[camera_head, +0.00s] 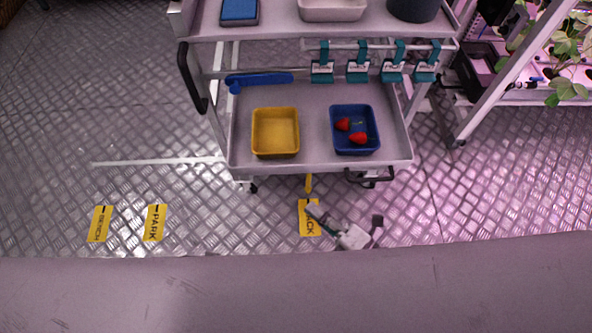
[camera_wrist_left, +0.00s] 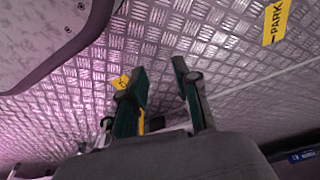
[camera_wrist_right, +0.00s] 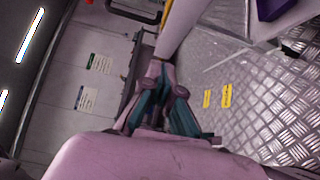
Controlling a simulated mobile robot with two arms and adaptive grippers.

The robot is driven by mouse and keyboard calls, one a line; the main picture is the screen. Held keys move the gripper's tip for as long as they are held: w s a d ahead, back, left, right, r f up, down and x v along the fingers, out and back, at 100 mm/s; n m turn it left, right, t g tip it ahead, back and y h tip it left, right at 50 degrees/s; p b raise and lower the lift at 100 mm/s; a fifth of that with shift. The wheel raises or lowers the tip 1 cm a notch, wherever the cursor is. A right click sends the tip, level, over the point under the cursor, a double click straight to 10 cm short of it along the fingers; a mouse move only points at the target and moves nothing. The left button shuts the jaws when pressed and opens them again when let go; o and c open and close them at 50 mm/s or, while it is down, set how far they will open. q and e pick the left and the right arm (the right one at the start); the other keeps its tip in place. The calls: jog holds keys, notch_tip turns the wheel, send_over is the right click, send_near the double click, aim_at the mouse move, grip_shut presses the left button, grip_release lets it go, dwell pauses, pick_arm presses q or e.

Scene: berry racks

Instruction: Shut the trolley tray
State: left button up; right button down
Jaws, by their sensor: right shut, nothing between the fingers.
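The trolley tray (camera_head: 315,163) is a grey tray below the trolley's top shelf. It stands out towards me, past the shelf's front edge. A dark handle (camera_head: 370,177) is on its front, right of the middle. The tray holds a yellow bin (camera_head: 275,154) and a blue bin (camera_head: 355,149) with red berries (camera_head: 357,138). My right gripper (camera_head: 316,211) is in front of the tray, apart from it and left of the handle. It is shut and empty in the right wrist view (camera_wrist_right: 163,78). My left gripper (camera_wrist_left: 160,68) is open and empty, out of the head view.
A blue tool (camera_head: 260,79) lies at the tray's back left. Teal tagged clips (camera_head: 358,70) hang from a rail above. A dark push handle (camera_head: 190,80) is on the trolley's left. A plant rack (camera_head: 510,65) stands at right. Yellow floor labels (camera_head: 155,222) mark open floor.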

aim_at(281, 167)
jog(key=x, duration=0.3)
jog(key=w+d+x, duration=0.1)
jog(key=x, duration=0.5)
jog(key=shift+w+d+f, duration=0.1)
jog(key=shift+w+d, duration=0.15)
pick_arm(q)
jog(key=shift+w+d+r, duration=0.1)
jog(key=shift+w+r, duration=0.2)
jog(key=shift+r, duration=0.2)
jog(key=shift+w+r, duration=0.3)
jog(key=shift+r, duration=0.2)
pick_arm(e)
jog(key=shift+w, duration=0.55)
